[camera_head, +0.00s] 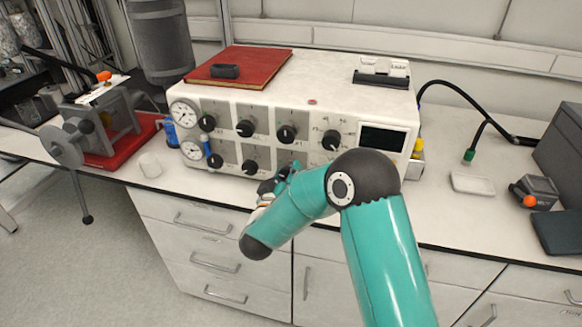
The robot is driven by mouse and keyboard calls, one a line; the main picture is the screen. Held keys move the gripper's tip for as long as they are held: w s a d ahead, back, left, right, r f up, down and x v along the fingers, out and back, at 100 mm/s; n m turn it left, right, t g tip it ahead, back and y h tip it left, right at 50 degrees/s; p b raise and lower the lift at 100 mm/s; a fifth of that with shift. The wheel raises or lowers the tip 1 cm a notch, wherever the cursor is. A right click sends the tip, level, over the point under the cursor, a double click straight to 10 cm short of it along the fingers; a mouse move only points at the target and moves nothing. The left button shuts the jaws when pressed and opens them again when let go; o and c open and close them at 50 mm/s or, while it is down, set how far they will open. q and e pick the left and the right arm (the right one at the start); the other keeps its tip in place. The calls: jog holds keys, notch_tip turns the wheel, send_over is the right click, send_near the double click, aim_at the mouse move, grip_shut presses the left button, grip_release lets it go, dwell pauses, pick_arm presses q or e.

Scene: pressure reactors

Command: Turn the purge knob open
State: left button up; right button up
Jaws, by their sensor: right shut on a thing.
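The white control box (343,101) stands on the bench with two rows of black knobs on its front. The upper row shows knobs such as this one (287,133); the lower row shows two at the left (214,160) (250,167). Their labels are too small to read. My teal right arm reaches in from the lower right. Its gripper (283,179) is at the lower front of the panel, shut on what appears to be the purge knob, further along the lower row. Wrist and fingers hide that knob and its angle. My left gripper is not in view.
Two gauges (184,113) sit at the panel's left and a dark display (382,138) at its right. A red book (240,68) lies on top. A clamp-like machine (100,122) with a handwheel stands left. A white dish (473,184) lies on the bench at right.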

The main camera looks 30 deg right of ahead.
jog(key=shift+a+f+n, duration=0.2)
jog(key=shift+f+n, duration=0.1)
jog(key=shift+n, duration=0.5)
jog(key=shift+p, duration=0.3)
jog(key=o, duration=1.2)
jog(key=shift+c, duration=0.2)
jog(key=shift+r, duration=0.15)
jog(key=v, duration=1.1)
jog(key=shift+s+a, duration=0.3)
